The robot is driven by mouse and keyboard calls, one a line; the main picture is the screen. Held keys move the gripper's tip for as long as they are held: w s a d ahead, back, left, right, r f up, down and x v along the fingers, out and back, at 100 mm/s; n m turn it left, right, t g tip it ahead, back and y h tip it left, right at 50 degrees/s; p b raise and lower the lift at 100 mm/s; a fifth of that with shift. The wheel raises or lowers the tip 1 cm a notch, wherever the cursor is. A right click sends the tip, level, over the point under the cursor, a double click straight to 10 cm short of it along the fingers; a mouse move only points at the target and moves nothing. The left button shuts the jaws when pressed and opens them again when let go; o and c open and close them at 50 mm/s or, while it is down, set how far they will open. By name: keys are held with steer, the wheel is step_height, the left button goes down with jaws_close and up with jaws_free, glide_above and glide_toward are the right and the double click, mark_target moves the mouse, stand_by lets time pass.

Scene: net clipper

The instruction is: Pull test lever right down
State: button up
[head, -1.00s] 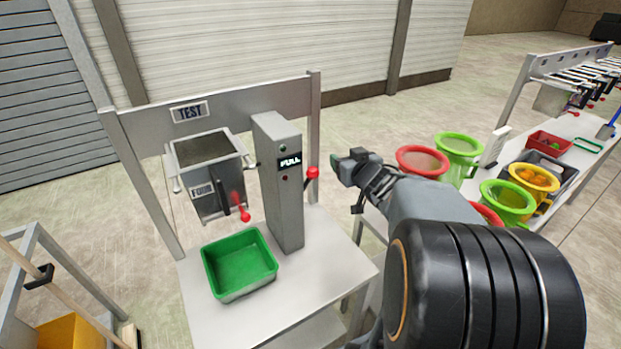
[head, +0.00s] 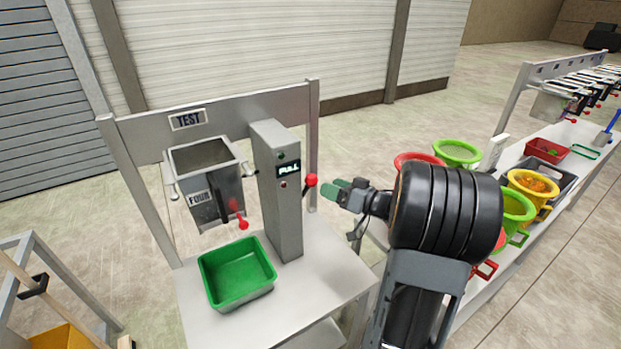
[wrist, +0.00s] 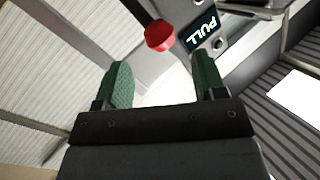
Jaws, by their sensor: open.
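The test lever with a red knob (head: 311,180) sits on the right side of the grey post (head: 278,200) and points up. My gripper (head: 338,193) is just right of the knob in the head view, with its green fingers toward it. In the wrist view my gripper (wrist: 163,82) is open and empty. The red knob (wrist: 160,36) shows ahead, beyond the fingertips and roughly between their lines. I see no contact between knob and fingers. A lit display (wrist: 202,32) reading PULL is beside the knob.
Coloured buckets (head: 457,152) stand to the right.

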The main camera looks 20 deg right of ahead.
mark_target(317, 182)
steer(key=shift+p+x, duration=0.55)
steer(key=shift+x, duration=3.05)
